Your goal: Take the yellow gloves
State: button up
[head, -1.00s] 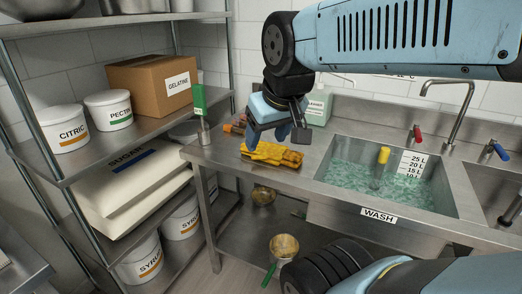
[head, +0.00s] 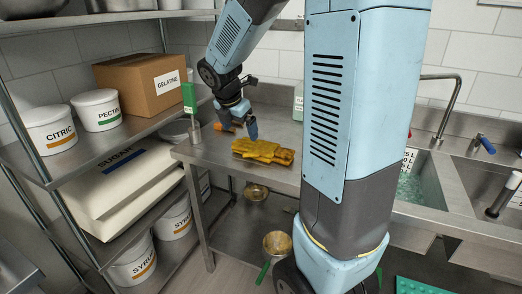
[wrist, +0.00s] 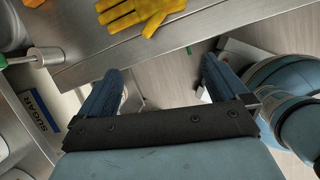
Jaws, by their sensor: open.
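The yellow gloves (head: 263,151) lie flat on the steel counter (head: 215,155), left of the wash sink. In the wrist view the gloves (wrist: 140,12) show at the top edge, cut off by the frame. My gripper (head: 240,124) is in the air just above and to the left of the gloves in the head view, apart from them. In the wrist view its two blue fingers (wrist: 163,72) are spread wide with nothing between them. The gloves lie beyond the fingertips there.
A green-handled tool (head: 190,105) stands at the counter's left end, near an orange item (head: 223,127). A shelf rack with a gelatine box (head: 140,84) and tubs stands at the left. The wash sink (head: 412,190) is partly hidden by my arm.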

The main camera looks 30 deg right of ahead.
jog(key=w+f+n, duration=0.1)
send_near(248, 155)
jog(key=shift+n, duration=0.3)
jog(key=x, duration=0.4)
jog(key=shift+f, duration=0.35)
jog(key=shift+x, duration=2.5)
jog(key=shift+w, duration=0.1)
jog(key=shift+r, duration=0.1)
jog(key=c, duration=1.1)
jog(key=shift+r, duration=0.1)
